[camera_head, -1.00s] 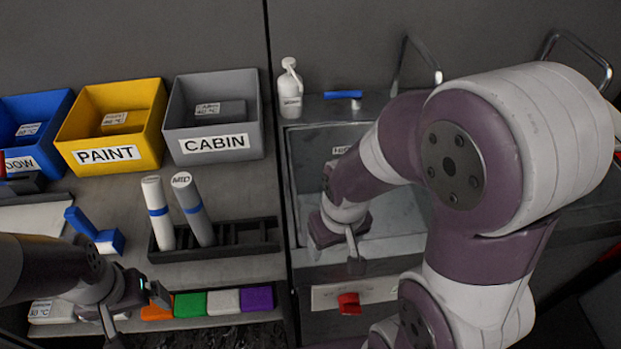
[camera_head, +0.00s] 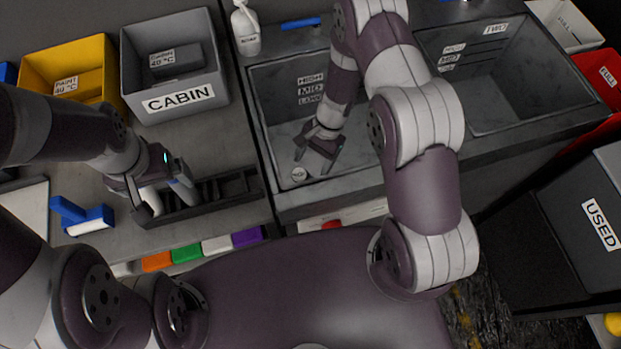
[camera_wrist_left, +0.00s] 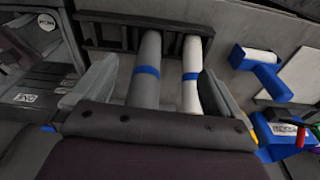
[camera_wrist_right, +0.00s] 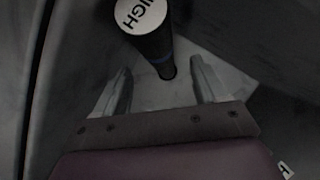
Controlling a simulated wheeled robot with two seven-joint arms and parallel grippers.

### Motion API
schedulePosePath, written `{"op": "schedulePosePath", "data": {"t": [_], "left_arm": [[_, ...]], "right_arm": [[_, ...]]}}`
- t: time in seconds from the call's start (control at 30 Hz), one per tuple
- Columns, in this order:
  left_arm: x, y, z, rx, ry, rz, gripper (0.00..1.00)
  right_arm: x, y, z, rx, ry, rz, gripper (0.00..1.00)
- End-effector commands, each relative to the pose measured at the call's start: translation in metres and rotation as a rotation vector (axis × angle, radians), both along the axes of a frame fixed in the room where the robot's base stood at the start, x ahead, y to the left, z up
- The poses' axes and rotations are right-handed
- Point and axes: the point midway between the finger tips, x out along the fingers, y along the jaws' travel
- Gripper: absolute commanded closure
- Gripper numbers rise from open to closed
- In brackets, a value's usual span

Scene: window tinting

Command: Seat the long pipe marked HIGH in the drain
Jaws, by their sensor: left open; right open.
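The long pipe marked HIGH (camera_wrist_right: 148,38) has a white lettered cap, a dark body and a blue band. In the right wrist view its lower end meets a dark round spot at the drain on the sink floor. How deep it sits I cannot tell. In the head view only a round cap (camera_head: 298,174) shows near the sink's front wall. My right gripper (camera_head: 318,158) is open inside the sink (camera_head: 365,180), its jaws (camera_wrist_right: 160,88) apart from the pipe. My left gripper (camera_head: 168,200) is open at the rack, with a grey pipe (camera_wrist_left: 147,70) and a white pipe (camera_wrist_left: 192,75) between its jaws.
The black rack (camera_head: 225,195) stands left of the sink. The CABIN bin (camera_head: 180,98) and yellow bin (camera_head: 35,85) stand behind it. A blue-handled tool (camera_head: 85,217) lies left.

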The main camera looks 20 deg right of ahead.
Motion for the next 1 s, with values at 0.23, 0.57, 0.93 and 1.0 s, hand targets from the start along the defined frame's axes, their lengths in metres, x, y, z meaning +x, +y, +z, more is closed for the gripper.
{"op": "schedulePosePath", "data": {"t": [0.23,0.57,0.93,1.0], "left_arm": [[0.000,0.000,0.010,0.000,-0.001,0.000,0.00],[0.000,0.000,0.010,0.000,-0.001,0.000,0.00],[0.000,0.000,0.010,0.000,-0.001,0.000,0.00],[0.000,0.000,0.010,0.000,-0.001,0.000,0.00]], "right_arm": [[-0.009,0.014,-0.037,0.000,0.003,0.002,0.28],[-0.009,0.014,-0.040,0.000,0.000,0.002,0.57],[-0.009,0.015,-0.039,0.001,0.001,0.002,1.00],[-0.009,0.014,-0.038,0.000,0.000,0.003,1.00]]}}
